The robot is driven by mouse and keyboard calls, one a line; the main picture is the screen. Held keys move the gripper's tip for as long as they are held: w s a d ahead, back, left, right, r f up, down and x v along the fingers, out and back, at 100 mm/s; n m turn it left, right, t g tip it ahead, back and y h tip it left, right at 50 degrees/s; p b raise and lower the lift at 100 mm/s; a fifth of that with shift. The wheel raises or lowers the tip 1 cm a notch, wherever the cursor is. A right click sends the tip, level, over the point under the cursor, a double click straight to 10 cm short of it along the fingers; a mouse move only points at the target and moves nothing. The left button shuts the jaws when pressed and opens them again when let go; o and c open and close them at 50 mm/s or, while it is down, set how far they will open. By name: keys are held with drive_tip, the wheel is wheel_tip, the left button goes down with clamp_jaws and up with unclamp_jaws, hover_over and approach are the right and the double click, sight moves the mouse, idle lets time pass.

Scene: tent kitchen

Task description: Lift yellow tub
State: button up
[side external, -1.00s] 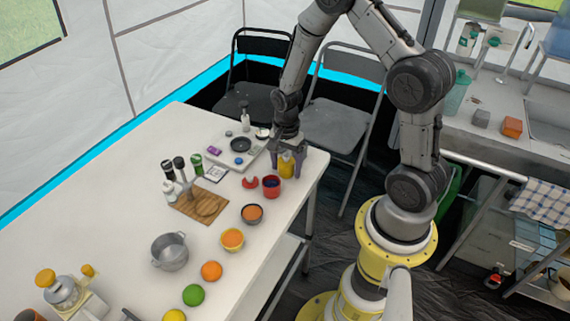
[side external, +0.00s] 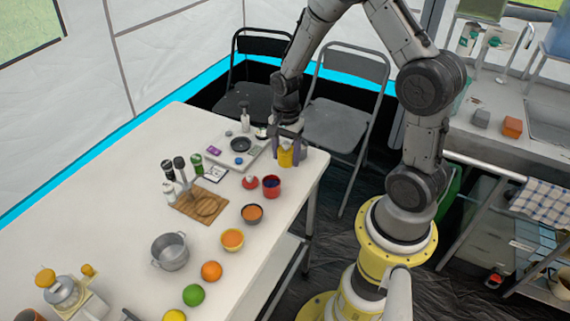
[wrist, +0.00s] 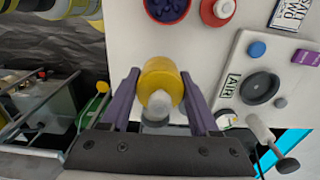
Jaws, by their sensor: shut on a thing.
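The yellow tub (side external: 286,157) is between the purple fingers of my gripper (side external: 288,160), near the far right corner of the white table (side external: 130,170). In the wrist view the tub (wrist: 159,78) has a pale round end facing the camera, and my gripper (wrist: 160,82) has one finger on each side of it. My gripper is shut on the tub. The tub appears slightly above the table; the gap under it is hard to see.
A red cup (side external: 271,187) with dark contents stands close in front of the tub. A light tray (side external: 240,158) with a dark round dish is to the left. A cutting board (side external: 203,205), a pot (side external: 171,251) and several fruits are nearer the camera.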

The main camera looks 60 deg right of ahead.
sight(286, 143)
drive_tip(key=shift+r, duration=2.45)
